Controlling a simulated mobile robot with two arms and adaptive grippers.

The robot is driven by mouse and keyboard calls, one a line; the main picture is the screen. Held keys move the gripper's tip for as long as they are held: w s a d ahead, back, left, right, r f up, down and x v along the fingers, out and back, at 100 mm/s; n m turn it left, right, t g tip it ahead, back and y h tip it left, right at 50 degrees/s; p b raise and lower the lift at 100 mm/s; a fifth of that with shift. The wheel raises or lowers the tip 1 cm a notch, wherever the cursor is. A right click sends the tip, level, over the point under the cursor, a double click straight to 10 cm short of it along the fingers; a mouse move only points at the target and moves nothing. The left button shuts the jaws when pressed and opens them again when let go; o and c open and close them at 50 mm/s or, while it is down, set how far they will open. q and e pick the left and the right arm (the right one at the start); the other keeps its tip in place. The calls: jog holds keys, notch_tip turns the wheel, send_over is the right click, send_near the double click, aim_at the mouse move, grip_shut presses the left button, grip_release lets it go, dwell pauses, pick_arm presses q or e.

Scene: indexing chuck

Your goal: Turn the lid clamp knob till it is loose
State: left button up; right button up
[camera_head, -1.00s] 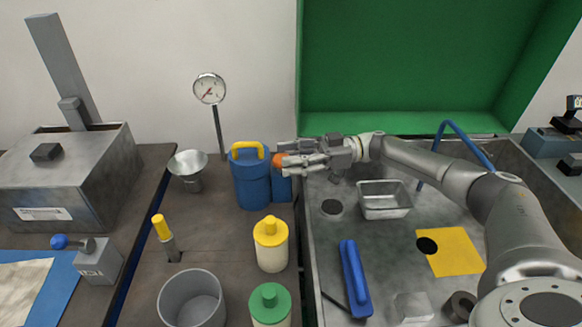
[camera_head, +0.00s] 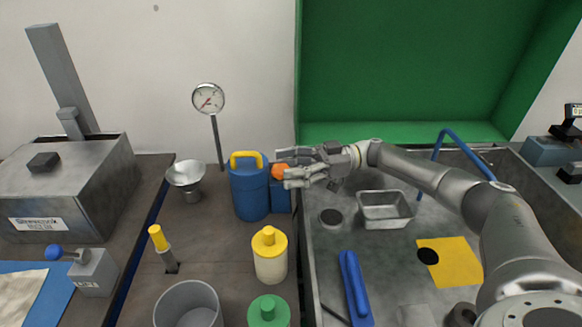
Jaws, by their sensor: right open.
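An orange knob (camera_head: 281,171) shows at the top of a small blue block (camera_head: 281,196), just right of the blue canister with the yellow handle. I take it to be the lid clamp knob. My right gripper (camera_head: 285,169) reaches in from the right with its fingers spread, one above and one below the knob in the picture. Whether a finger touches the knob I cannot tell. Part of the knob is hidden by the fingers. My left gripper is not in view.
The blue canister (camera_head: 249,190) stands close to the knob's left. A dial gauge (camera_head: 208,99) on a post and a metal funnel (camera_head: 186,176) stand farther left. A yellow-capped bottle (camera_head: 269,257) is in front. A metal tray (camera_head: 385,212) lies below my right arm.

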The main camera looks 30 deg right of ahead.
jog(key=shift+d, duration=0.1)
jog(key=v, duration=1.1)
jog(key=shift+d, duration=0.4)
jog(key=shift+s, duration=0.15)
dwell(0.6)
